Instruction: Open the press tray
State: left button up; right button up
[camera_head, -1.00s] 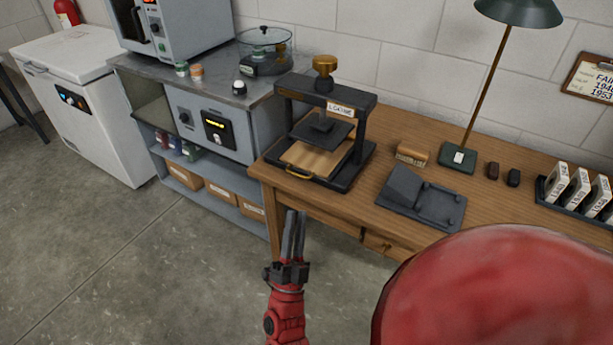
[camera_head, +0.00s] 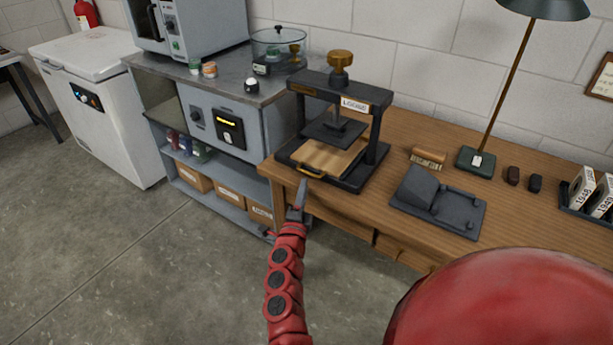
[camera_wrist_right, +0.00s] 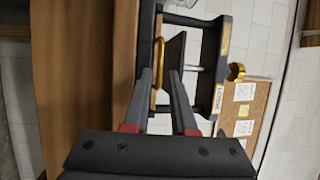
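The black press (camera_head: 372,140) with a brass knob stands on the wooden desk. Its wooden press tray (camera_head: 325,158) lies under the black plate, with its brass handle (camera_head: 311,172) at the front edge. My right gripper (camera_head: 303,186) is just in front of and below the handle; its fingers overlap in the head view. In the right wrist view my right gripper (camera_wrist_right: 160,72) is open, its fingers apart. The brass handle (camera_wrist_right: 158,60) shows at the gap between the fingertips; whether they touch it cannot be told. My left gripper is out of view.
A dark sloped stand (camera_head: 438,202), a brush (camera_head: 428,158) and a lamp (camera_head: 476,160) are right of the press on the desk (camera_head: 390,222). A grey cabinet (camera_head: 262,137) stands to its left. The floor in front is clear.

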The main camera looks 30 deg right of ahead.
jog(key=x, duration=0.5)
grip_shut()
dwell(1.4)
